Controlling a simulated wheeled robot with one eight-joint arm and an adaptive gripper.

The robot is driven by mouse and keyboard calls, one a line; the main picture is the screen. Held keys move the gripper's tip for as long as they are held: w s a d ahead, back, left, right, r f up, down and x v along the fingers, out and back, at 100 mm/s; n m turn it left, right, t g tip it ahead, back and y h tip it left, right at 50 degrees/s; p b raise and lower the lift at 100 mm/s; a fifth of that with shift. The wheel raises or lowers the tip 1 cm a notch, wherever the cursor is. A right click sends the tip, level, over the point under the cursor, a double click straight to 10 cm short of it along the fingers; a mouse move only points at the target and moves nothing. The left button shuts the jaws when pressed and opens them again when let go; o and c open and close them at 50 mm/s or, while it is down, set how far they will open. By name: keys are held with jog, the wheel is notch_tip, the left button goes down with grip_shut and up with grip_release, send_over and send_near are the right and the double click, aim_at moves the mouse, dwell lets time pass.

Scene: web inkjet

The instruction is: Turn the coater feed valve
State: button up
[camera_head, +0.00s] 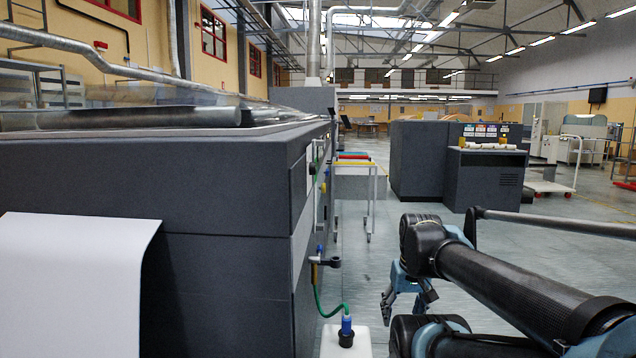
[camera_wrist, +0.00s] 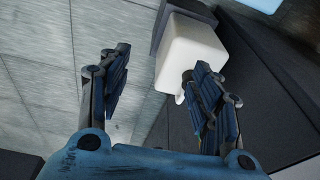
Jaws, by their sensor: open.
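The coater feed valve appears to be the small fitting with a black handle (camera_head: 327,262) on the side of the dark grey machine (camera_head: 230,265) in the head view. A green hose (camera_head: 326,308) runs from below it to a blue connector on a white container (camera_head: 345,343). My gripper (camera_head: 404,296) is open and empty, to the right of the valve and apart from it. In the wrist view my open fingers (camera_wrist: 158,78) have a white block-shaped object (camera_wrist: 192,52) beyond them, perhaps the container. I cannot make out the valve there.
White paper (camera_head: 75,280) hangs over the machine's near end. A cart (camera_head: 355,190) with coloured edges stands farther along its side. Another dark grey machine (camera_head: 420,160) stands across the aisle. The floor (camera_head: 375,262) between machine and gripper is clear.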

jog(key=w+a+r+n+y, duration=0.2)
jog(key=w+a+r+y, duration=0.2)
jog(key=w+a+r, duration=0.35)
jog(key=n+y, duration=1.1)
jog(key=y, duration=0.3)
send_near(313, 168)
jog(key=w+a, duration=0.3)
jog(key=a, duration=0.4)
jog(key=shift+a, duration=0.25)
jog(key=shift+w+f, duration=0.1)
jog(key=shift+c, duration=0.3)
jog(key=shift+h, duration=0.3)
jog(key=c, duration=1)
